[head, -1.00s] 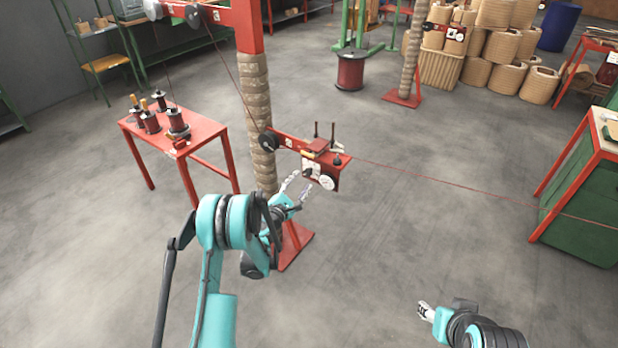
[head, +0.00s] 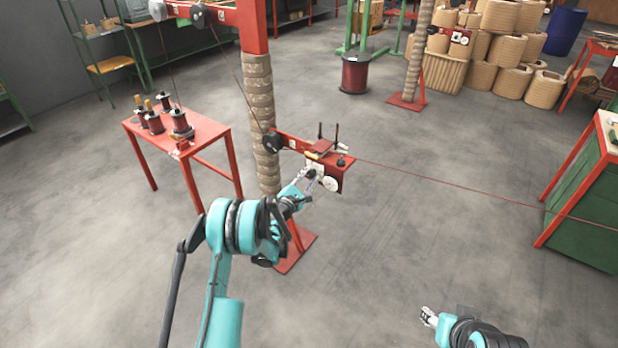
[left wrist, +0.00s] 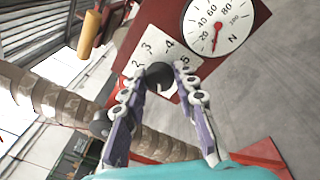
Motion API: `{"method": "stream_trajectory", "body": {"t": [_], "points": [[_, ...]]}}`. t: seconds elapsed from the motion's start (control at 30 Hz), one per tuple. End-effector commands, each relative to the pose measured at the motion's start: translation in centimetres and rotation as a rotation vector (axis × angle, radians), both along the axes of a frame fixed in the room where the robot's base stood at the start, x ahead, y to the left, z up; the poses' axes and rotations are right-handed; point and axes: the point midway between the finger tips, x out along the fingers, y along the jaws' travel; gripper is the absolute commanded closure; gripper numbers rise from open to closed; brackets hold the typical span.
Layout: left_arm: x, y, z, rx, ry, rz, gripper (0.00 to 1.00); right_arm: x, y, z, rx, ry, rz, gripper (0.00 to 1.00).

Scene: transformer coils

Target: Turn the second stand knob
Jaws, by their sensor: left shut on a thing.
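The stand (head: 264,130) has a wrapped column and a red arm ending in a red tension box (head: 346,174) with a round white dial (head: 331,184). The black knob (left wrist: 160,77) sits on a white scale plate (left wrist: 150,52) with numbers 2 to 5, below the dial in the left wrist view. My left gripper (head: 307,178) is at the box's near face, its fingers on both sides of the knob and shut on it. My right gripper (head: 428,316) is low over bare floor, far from the stand; whether its fingers are open is too small to tell.
A thin red wire (head: 450,185) runs from the box to the green cabinet (head: 585,220) at right. A red table (head: 205,133) with spools stands left of the column. A second wrapped stand (head: 416,65) is farther back. The floor in the middle is clear.

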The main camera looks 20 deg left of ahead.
Motion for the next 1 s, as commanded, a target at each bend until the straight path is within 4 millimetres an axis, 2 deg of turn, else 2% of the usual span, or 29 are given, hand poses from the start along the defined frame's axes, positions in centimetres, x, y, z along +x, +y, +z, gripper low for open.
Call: {"method": "stream_trajectory", "body": {"t": [0.37,1.0], "points": [[0.04,0.06,-0.02,0.118,-0.043,0.001,1.0,0.0,0.0,0.0,0.0,0.0,0.0,0.55],[0.08,0.14,-0.17,0.62,-0.227,0.001,1.0,0.0,0.0,0.01,0.0,0.0,0.0,0.55]]}}
